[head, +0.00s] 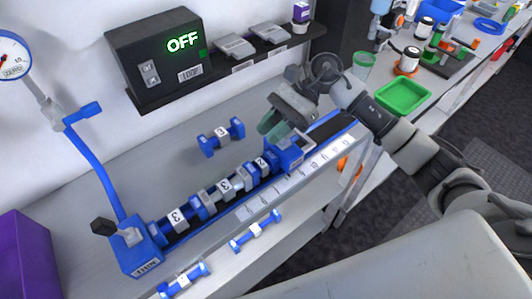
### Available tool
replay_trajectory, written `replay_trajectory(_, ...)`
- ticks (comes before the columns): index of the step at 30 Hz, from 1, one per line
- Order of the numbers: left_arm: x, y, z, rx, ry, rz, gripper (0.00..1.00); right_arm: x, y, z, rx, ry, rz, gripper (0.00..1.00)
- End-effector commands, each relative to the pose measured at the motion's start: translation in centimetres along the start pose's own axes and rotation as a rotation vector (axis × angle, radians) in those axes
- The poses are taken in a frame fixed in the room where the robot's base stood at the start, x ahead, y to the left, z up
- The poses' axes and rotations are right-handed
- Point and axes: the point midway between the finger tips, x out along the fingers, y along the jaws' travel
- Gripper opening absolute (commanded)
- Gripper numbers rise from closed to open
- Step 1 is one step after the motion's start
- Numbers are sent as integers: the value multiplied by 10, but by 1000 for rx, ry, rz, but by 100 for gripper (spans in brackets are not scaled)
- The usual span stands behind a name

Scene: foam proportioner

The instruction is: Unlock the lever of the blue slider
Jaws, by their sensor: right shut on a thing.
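The blue slider (289,157) sits on the blue rail (328,134) toward its right end, against a row of blue and grey numbered pieces (226,184). My right gripper (275,130) comes in from the upper right, with its greenish fingertips right at the top of the slider. It is shut on a part there, which looks like the slider's lever; the fingers hide most of it, so its angle cannot be told. My left gripper is not in view.
A blue end block (143,256) with a black-knobbed handle (103,227) stands at the rail's left end. A loose blue piece (221,137) lies behind the rail, and others (256,230) lie in front. A black box (155,58) reads OFF. A green tray (402,96) is at right.

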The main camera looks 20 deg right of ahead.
Motion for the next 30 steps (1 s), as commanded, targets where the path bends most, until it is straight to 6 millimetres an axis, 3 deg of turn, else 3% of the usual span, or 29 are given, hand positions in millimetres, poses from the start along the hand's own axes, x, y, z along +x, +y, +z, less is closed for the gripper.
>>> replay_trajectory(1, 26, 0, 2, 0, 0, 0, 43, 2, -1, -12, -4, -47, -4, 0)
replay_trajectory(9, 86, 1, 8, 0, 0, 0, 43, -16, 0, -11, -3, -298, -1, 0)
replay_trajectory(26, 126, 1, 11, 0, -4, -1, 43, -34, 0, -9, 1, -508, 1, 0)
replay_trajectory(30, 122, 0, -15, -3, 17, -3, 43, -35, 0, -9, 1, -530, 2, 0)
